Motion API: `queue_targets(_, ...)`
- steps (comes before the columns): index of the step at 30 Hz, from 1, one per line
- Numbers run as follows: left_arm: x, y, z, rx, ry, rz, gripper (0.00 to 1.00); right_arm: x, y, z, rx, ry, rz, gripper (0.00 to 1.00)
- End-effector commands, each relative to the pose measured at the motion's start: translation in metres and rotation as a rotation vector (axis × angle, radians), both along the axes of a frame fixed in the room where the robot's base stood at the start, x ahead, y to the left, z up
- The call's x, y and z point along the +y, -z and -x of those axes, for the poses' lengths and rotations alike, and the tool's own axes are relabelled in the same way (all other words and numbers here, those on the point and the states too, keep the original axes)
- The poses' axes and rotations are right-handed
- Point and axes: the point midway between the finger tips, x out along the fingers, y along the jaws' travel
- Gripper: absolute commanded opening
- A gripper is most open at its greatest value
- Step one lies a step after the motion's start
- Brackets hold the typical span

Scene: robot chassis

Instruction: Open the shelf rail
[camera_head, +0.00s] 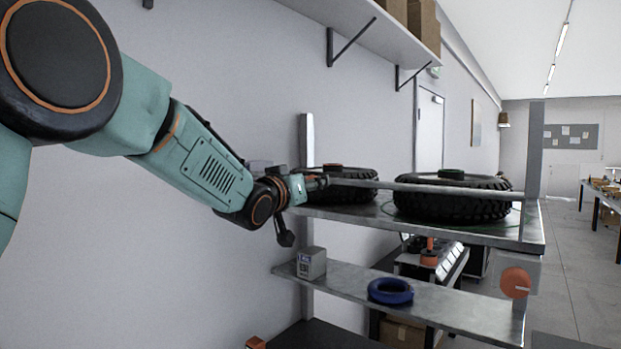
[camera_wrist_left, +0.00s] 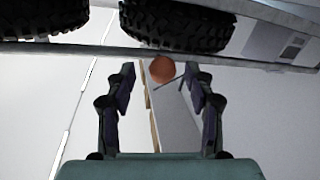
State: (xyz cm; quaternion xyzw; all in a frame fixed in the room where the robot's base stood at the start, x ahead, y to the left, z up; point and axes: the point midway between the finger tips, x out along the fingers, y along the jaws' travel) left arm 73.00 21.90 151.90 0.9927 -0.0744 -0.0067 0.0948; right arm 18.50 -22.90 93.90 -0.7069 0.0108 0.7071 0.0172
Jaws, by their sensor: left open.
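The shelf rail (camera_head: 430,188) is a thin grey metal bar along the front of the upper shelf (camera_head: 420,222), running in front of two black tyres. My left gripper (camera_head: 318,182) is at the rail's left end, beside the left tyre. In the left wrist view the rail (camera_wrist_left: 90,49) crosses the picture just beyond the fingertips. My left gripper (camera_wrist_left: 162,78) is open there, with its two fingers apart and nothing held between them. In the head view the fingertips are small, and I cannot tell whether they touch the rail. My right gripper is in neither view.
The left tyre (camera_head: 350,188) and right tyre (camera_head: 455,203) lie on the upper shelf. The lower shelf (camera_head: 440,302) holds a grey box (camera_head: 311,263) and a blue ring (camera_head: 390,291). An orange disc (camera_head: 514,282) is at the right post (camera_head: 533,150). A wall shelf (camera_head: 365,30) hangs above.

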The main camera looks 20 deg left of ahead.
Motion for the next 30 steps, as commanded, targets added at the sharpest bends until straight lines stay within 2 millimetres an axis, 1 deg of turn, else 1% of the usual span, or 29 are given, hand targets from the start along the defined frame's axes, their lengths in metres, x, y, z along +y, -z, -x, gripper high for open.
queue_targets(3,-0.002,-0.001,-0.010,0.001,0.001,0.000,0.54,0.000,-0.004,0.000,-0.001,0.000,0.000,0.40)
queue_targets(6,-0.002,0.000,-0.014,0.001,0.002,0.000,0.54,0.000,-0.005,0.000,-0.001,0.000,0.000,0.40)
queue_targets(14,-0.001,0.001,-0.016,0.001,0.002,0.001,0.54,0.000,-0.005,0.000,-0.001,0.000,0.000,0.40)
queue_targets(17,-0.001,0.001,-0.016,0.001,0.002,0.001,0.47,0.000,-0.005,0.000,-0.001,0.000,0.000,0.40)
queue_targets(30,-0.001,0.001,-0.015,0.002,0.001,0.002,0.09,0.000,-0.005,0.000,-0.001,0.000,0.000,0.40)
